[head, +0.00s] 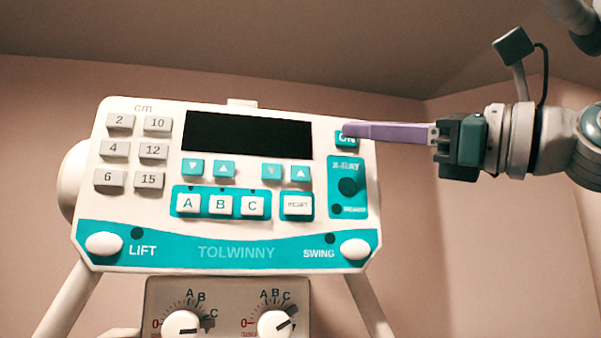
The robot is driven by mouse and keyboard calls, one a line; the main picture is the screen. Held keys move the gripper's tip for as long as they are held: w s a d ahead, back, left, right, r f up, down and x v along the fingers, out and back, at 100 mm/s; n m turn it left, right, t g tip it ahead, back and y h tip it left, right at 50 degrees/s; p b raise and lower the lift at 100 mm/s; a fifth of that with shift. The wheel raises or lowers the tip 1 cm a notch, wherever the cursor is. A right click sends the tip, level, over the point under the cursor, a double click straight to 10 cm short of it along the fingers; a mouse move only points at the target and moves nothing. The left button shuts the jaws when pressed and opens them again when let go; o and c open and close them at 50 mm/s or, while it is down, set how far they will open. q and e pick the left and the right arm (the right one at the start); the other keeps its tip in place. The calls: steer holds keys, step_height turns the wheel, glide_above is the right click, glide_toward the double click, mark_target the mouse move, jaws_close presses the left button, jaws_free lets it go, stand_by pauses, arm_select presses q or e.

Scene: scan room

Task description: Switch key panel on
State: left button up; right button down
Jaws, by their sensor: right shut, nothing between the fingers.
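The key panel (240,260) is a white and teal control box with a black, dark display (247,133). The teal ON button (347,140) is at its upper right. My right gripper (346,129) comes in from the right with its purple fingers shut and empty. The fingertips are at the upper edge of the ON button and cover part of it. I cannot tell whether they touch it or hover in front. My left gripper is not in view.
Grey number keys (115,149), teal arrow keys (224,169) and white A, B, C keys (220,204) fill the panel. A lower box with two knobs (277,324) sits below. The space right of the panel, under my arm, is clear before the wall.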

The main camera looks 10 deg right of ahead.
steer(key=shift+w, duration=0.1)
steer(key=shift+w, duration=0.35)
steer(key=shift+w+b, duration=0.3)
steer(key=shift+w, duration=0.1)
stand_by(0.7)
stand_by(0.4)
steer(key=shift+s, duration=0.85)
